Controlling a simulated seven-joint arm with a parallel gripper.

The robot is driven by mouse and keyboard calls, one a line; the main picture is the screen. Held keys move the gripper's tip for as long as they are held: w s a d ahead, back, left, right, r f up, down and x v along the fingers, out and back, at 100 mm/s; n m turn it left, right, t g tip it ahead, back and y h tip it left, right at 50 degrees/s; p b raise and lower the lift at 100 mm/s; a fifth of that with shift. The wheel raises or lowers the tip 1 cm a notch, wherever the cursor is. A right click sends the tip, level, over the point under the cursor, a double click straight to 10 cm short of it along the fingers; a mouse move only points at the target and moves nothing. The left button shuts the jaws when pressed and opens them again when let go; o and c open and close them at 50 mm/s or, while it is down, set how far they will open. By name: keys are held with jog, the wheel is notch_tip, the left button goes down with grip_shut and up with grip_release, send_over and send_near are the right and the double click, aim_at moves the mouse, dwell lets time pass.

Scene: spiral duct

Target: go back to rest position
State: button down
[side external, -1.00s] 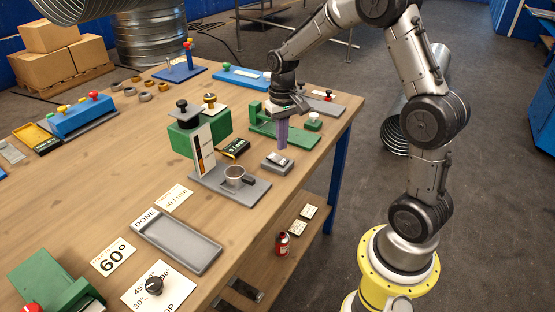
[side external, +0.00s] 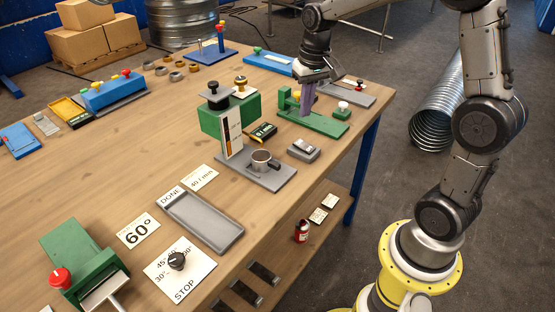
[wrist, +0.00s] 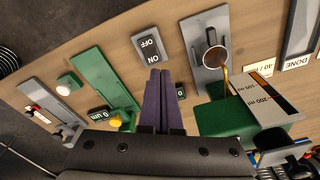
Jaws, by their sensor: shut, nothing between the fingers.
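My gripper (side external: 306,112) is above the back right part of the workbench (side external: 130,195), pointing down. Its purple fingers are together and empty. They stand in front of the green fixture (side external: 325,124) in the side view. In the wrist view the closed fingertips (wrist: 160,74) point toward the grey ON/OFF switch box (wrist: 150,45), with the green fixture (wrist: 103,88) to their left. Whether the fingertips touch anything cannot be told.
The switch box (side external: 303,149) is in front. An empty grey tray (side external: 238,238) lies nearer. Bare wood fills the left middle.

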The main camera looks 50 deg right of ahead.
jog(key=s+a+r+n+t, duration=0.2)
jog(key=s+a+r+t, duration=0.1)
jog(key=s+a+r, duration=0.6)
jog(key=s+a+f+n, duration=0.1)
jog(key=s+f, duration=0.1)
jog(key=s, duration=0.4)
jog(key=s+a+f+n+t, duration=0.1)
jog(key=s+n, duration=0.1)
jog(key=s, duration=0.4)
jog(key=shift+f, duration=0.35)
